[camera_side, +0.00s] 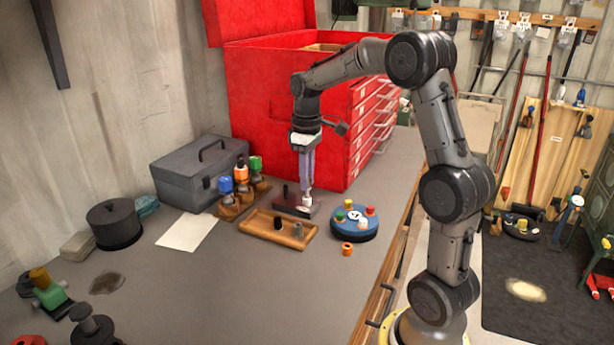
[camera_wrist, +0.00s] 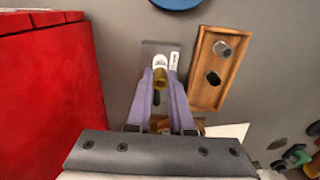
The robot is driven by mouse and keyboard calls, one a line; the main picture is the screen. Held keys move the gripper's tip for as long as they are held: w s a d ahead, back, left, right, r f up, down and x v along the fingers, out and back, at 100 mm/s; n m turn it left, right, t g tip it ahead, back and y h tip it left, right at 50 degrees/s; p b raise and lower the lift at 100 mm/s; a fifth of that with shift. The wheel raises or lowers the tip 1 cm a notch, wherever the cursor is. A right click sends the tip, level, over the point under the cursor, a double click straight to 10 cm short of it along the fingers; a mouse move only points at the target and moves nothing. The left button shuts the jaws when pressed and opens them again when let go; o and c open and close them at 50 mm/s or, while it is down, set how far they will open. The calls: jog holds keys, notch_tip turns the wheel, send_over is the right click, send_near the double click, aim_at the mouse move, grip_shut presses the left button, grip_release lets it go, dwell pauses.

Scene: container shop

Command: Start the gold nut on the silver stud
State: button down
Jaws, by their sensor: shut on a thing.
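My gripper (camera_wrist: 161,75) is shut on the gold nut (camera_wrist: 160,79), which shows between its two purple fingertips in the wrist view. The silver stud (camera_wrist: 159,60) shows as a pale round shape just beyond the nut, on a dark base plate (camera_wrist: 150,47). In the side view my gripper (camera_side: 307,188) points straight down over the right end of the base plate (camera_side: 290,208), with a pale piece at its tip. The gold nut is not clear there. I cannot tell whether nut and stud touch. A black stud (camera_side: 286,191) stands at the plate's left.
A wooden tray (camera_side: 249,226) with a black and a grey nut lies in front of the plate. A blue round stand (camera_side: 368,233) with coloured pieces is at right, an orange nut (camera_side: 347,249) before it. A red tool chest (camera_side: 265,110) stands behind. Several coloured-top bottles are left.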

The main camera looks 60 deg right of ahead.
jog(key=shift+f, duration=1.05)
jog(key=m, duration=0.7)
jog(key=shift+m, duration=2.5)
jog(key=m, duration=0.4)
jog(key=c, duration=0.7)
grip_release()
